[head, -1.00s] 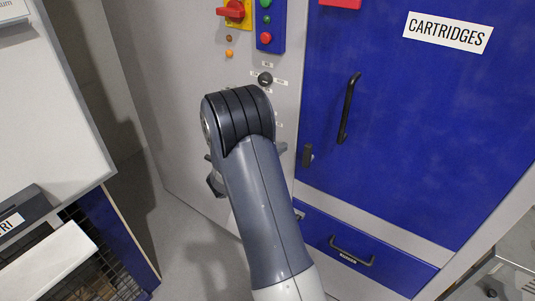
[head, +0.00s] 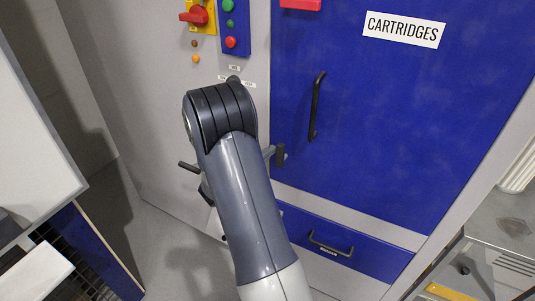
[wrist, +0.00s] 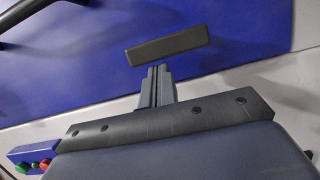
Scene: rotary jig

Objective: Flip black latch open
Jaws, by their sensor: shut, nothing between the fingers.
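The black latch (head: 281,155) is a short dark bar at the left edge of the blue cartridges door (head: 400,120). It stands upright in the head view. In the wrist view the latch (wrist: 168,46) crosses the picture just beyond my fingertips, slightly tilted. My gripper (wrist: 158,71) is shut and empty, its fingers pointing at the latch's near edge. I cannot tell whether they touch it. In the head view my gripper (head: 268,152) shows only in part to the left of the latch, mostly hidden behind my arm.
A long black door handle (head: 316,106) is right of the latch. A blue drawer with a black handle (head: 330,246) is below. A red rotary switch (head: 195,15) and a button panel (head: 232,25) are above left. A metal bench (head: 490,250) stands at lower right.

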